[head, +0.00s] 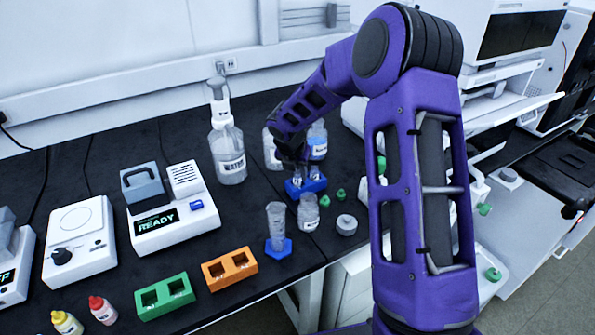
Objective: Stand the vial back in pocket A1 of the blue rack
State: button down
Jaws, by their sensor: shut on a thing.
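The small blue rack (306,188) stands on the black bench right of centre, behind a clear jar. My gripper (297,176) points down at the rack's left part. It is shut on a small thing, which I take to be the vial. The vial itself is too small and too covered by the fingers to make out. I cannot tell whether its base is inside a pocket or above it. The pocket labels, A1 among them, are not readable.
Close around the rack are a clear jar (308,213), green caps (325,201), a grey lid (346,225) and a labelled bottle (317,141). A cylinder (277,222) stands front left. Orange (230,283) and green (166,310) racks sit near the front edge.

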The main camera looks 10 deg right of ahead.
aim_at(297, 171)
jog(key=shift+f, duration=0.15)
jog(key=c, duration=0.6)
grip_release()
jog(key=shift+o, duration=0.5)
jog(key=o, duration=0.3)
jog(key=shift+o, duration=0.2)
notch_tip(297, 171, up, 7)
jog(key=p, duration=0.7)
